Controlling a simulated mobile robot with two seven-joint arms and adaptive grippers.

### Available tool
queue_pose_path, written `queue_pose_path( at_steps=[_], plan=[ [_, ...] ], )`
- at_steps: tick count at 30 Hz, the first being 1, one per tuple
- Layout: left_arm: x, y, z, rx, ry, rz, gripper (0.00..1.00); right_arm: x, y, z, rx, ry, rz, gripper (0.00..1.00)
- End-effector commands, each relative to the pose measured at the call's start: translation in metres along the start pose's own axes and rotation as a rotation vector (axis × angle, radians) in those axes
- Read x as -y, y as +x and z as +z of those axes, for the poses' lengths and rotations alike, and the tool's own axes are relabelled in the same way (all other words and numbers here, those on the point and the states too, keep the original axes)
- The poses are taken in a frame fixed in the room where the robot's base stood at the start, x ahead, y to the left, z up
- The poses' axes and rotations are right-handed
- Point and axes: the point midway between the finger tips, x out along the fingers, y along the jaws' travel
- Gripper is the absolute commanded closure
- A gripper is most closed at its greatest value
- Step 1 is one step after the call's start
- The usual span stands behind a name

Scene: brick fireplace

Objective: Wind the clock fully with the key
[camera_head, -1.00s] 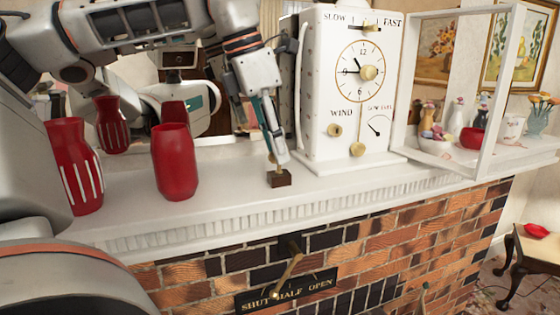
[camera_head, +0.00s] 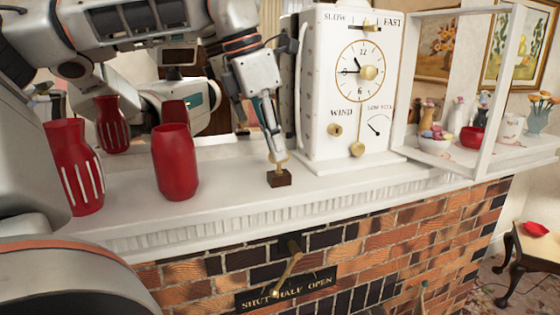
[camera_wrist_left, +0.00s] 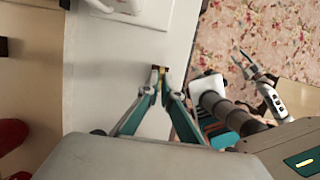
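The white clock (camera_head: 318,130) stands on the mantel, with a round dial, SLOW/FAST slider on top and a brass winding hole (camera_head: 335,130) under the word WIND. The small brass key (camera_head: 281,160) stands upright in a dark wooden block (camera_head: 279,179) just left of the clock. My left gripper (camera_head: 277,157) points down at it, fingers close together at the key. In the left wrist view the fingertips (camera_wrist_left: 161,71) meet around a small brass piece, so they look shut on the key. My right gripper (camera_wrist_left: 256,68) shows in that view above the carpet, its fingers apart and empty.
Red vases (camera_head: 175,165) stand left of my left gripper on the mantel (camera_head: 225,205), below a mirror. A white-framed case (camera_head: 490,100) with vases and bowls stands right of the clock. A brass lever (camera_head: 291,262) is on the brick front. A small table (camera_head: 530,250) stands right.

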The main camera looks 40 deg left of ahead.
Motion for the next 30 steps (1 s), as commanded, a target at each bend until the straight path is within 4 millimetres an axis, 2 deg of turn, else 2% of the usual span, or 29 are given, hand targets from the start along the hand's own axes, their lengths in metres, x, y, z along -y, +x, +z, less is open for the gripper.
queue_pose_path(
  at_steps=[30],
  plan=[
    [0.0, -0.015, 0.005, 0.001, 0.0, 0.001, 1.0, -0.001, -0.008, -0.01, 0.002, 0.0, -0.002, 0.6]
  ],
)
